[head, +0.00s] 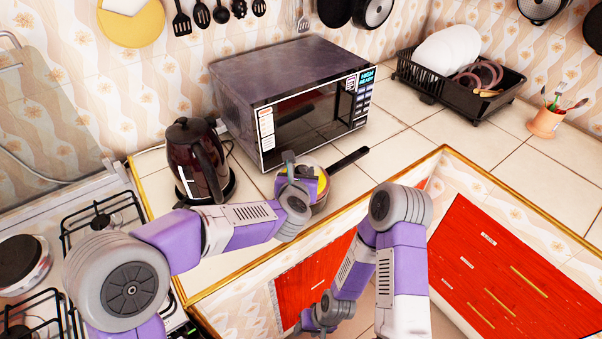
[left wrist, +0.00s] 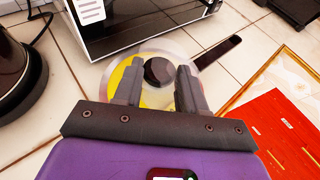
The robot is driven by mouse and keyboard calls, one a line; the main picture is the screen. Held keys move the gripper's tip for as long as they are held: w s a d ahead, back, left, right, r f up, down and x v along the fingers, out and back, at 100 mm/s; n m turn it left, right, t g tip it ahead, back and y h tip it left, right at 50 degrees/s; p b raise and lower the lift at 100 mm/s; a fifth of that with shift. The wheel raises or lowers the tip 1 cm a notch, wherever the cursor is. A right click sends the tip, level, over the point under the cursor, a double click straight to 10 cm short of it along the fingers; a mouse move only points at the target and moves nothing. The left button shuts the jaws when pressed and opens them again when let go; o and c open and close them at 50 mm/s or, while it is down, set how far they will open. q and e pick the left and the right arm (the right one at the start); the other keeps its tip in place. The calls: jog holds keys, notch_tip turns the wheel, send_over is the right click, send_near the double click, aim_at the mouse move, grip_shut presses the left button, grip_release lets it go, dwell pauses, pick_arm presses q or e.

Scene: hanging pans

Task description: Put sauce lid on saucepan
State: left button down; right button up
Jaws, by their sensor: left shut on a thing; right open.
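The saucepan (head: 349,160) stands on the tiled counter in front of the microwave, its black handle pointing to the upper right. In the left wrist view its handle (left wrist: 218,52) shows to the right, and yellow shows through the glass. My left gripper (head: 291,166) is over the saucepan, shut on the black knob of the clear sauce lid (left wrist: 158,72). The lid lies over the saucepan's mouth in that view; I cannot tell whether it touches the rim. My arm hides part of the pan. My right gripper (head: 322,316) is low, in front of the red cabinet, open and away from the pan.
The microwave (head: 300,95) stands close behind the pan. A dark kettle (head: 194,160) is to the left, beside the gas stove (head: 100,215). A black dish rack (head: 470,90) and a utensil cup (head: 543,122) stand right. Counter right of the pan handle is clear.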

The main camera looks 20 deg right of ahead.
pick_arm(q)
jog(key=shift+f+b, duration=0.3)
jog(key=shift+b, duration=0.35)
dwell(1.0)
jog(key=c, duration=0.6)
grip_release()
jog(key=shift+o, duration=0.2)
